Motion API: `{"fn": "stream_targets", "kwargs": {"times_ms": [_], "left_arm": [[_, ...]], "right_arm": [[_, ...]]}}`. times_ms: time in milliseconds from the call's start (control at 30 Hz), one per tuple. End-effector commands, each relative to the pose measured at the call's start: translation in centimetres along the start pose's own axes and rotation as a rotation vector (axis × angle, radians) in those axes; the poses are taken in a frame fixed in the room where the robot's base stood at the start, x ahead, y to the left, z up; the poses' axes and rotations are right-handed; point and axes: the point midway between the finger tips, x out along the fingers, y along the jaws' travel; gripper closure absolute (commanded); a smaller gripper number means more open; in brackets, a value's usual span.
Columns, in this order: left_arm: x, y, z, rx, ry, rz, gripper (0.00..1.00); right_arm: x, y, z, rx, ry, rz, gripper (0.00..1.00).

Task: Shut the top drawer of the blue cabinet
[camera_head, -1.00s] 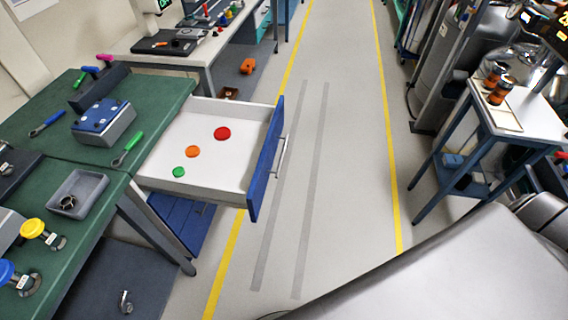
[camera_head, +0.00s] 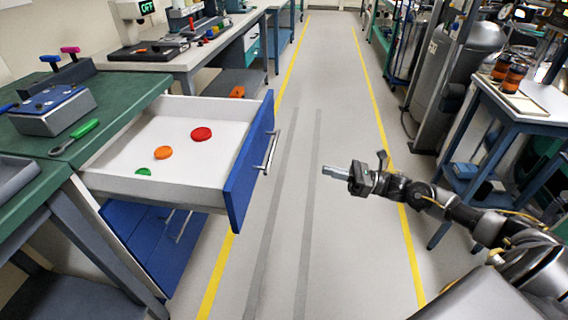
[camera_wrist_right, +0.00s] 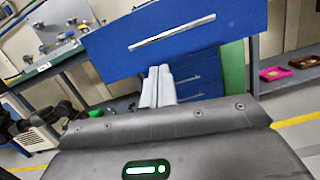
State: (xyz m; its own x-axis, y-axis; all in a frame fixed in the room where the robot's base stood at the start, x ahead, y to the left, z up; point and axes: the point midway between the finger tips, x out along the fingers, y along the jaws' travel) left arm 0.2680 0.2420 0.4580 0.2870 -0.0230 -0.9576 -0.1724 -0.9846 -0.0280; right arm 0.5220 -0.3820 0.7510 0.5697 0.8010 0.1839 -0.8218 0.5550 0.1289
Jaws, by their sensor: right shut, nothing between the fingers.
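The blue cabinet (camera_head: 140,236) stands under the green bench at the left. Its top drawer (camera_head: 249,165) is pulled far out, with a blue front, a metal bar handle and a white inside holding a red, an orange and a green disc. My right gripper (camera_head: 326,170) is shut and empty, to the right of the drawer front and apart from it, pointing left toward it. In the right wrist view the shut fingers (camera_wrist_right: 159,72) point at the blue drawer front (camera_wrist_right: 180,35), just below its handle. My left gripper is not in view.
The green bench (camera_head: 120,95) holds a grey-blue box (camera_head: 52,110) and a green-handled tool (camera_head: 74,138). A small table (camera_head: 540,110) with orange-black jars stands at the right. The floor aisle (camera_head: 330,110) between is clear.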

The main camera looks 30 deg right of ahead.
Motion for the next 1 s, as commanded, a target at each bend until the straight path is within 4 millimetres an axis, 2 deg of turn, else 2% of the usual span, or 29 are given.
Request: {"fn": "stream_targets", "kwargs": {"times_ms": [167,333,467,1000], "left_arm": [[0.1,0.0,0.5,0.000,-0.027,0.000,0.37],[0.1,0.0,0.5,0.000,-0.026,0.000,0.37],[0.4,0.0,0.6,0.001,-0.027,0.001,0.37],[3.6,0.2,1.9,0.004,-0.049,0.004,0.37]], "right_arm": [[-0.1,0.3,0.2,-0.124,-0.013,0.017,1.00],[0.1,0.2,0.2,-0.133,-0.013,0.014,1.00],[1.3,0.3,0.3,-0.132,-0.016,0.014,1.00],[11.6,0.4,0.5,-0.130,-0.015,0.014,1.00]]}}
